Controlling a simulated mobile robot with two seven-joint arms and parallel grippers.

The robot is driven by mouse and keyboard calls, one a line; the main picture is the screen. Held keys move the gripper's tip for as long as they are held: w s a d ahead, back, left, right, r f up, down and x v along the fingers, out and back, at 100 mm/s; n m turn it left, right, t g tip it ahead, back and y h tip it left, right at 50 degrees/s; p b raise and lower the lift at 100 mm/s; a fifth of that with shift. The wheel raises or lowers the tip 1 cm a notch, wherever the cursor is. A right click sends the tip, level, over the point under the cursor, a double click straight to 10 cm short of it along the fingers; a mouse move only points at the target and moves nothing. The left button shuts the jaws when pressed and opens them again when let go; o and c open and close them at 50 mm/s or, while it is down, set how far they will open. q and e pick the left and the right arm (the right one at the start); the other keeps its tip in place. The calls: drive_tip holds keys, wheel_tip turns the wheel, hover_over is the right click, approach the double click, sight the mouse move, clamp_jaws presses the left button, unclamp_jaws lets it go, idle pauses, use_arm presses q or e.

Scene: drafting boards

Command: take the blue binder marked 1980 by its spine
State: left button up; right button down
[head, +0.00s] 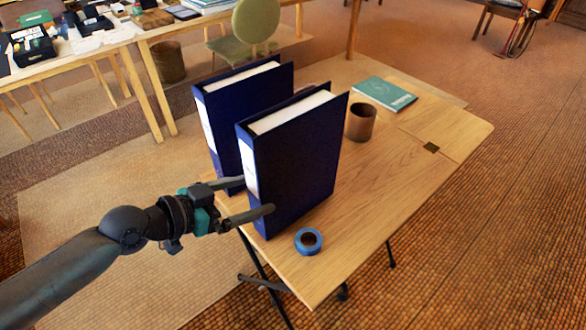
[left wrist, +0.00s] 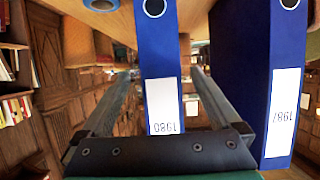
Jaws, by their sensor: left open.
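The blue binder marked 1980 (head: 296,165) stands upright at the table's near left end. In the left wrist view its label reads 1980 upside down on the spine (left wrist: 159,55). One finger is in the gap between the binders, the other along the near cover. The wrist view shows space between the spine and both fingers (left wrist: 160,74). My right gripper is not in view.
A roll of blue tape (head: 308,241) lies close to the near finger, by the table's front edge. A brown cup (head: 361,122) and a teal book (head: 385,94) are farther back on the wooden table (head: 420,150). The table's right part is clear.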

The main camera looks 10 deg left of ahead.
sight(276, 187)
use_arm(q)
drive_tip(key=shift+x, duration=1.45)
drive_tip(key=b+x, duration=0.1)
drive_tip(key=x, duration=0.2)
drive_tip(key=shift+w+d+f+b, duration=0.1)
drive_tip(key=shift+w+f+b, duration=0.2)
drive_tip(key=shift+f, duration=0.05)
drive_tip(key=shift+w+d+f, duration=0.15)
drive_tip(key=shift+w+d, duration=0.1)
drive_tip(key=shift+w, duration=0.05)
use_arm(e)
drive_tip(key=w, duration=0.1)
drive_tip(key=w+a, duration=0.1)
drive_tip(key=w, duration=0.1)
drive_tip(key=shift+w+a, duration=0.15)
use_arm(q)
drive_tip(key=shift+c, duration=0.4)
clamp_jaws()
